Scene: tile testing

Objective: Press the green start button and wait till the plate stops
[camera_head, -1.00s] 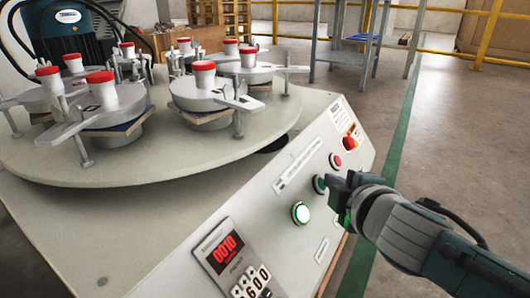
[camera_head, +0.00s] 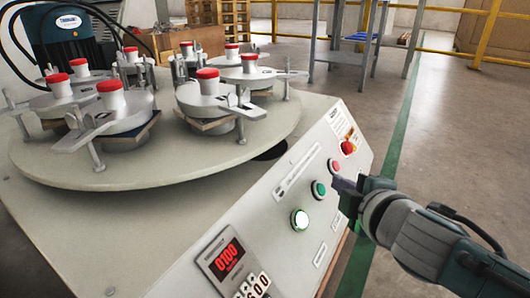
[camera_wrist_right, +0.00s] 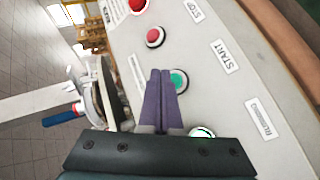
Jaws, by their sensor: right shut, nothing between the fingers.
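The green start button (camera_head: 319,189) is on the sloped front panel of the machine, and it also shows in the right wrist view (camera_wrist_right: 181,80) beside the START label. My right gripper (camera_head: 337,183) is shut and empty, its tips just right of the button in the head view and apart from it. In the right wrist view the purple fingers (camera_wrist_right: 160,76) partly overlap the button. The round plate (camera_head: 170,171) carries several grey holders with red-topped weights. My left gripper is not in view.
A lit white-green lamp (camera_head: 300,219) sits below the start button. A red button (camera_head: 334,165) and a red emergency knob (camera_head: 347,147) are above it. A red digital display (camera_head: 228,255) reads 0100. Open floor lies to the right.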

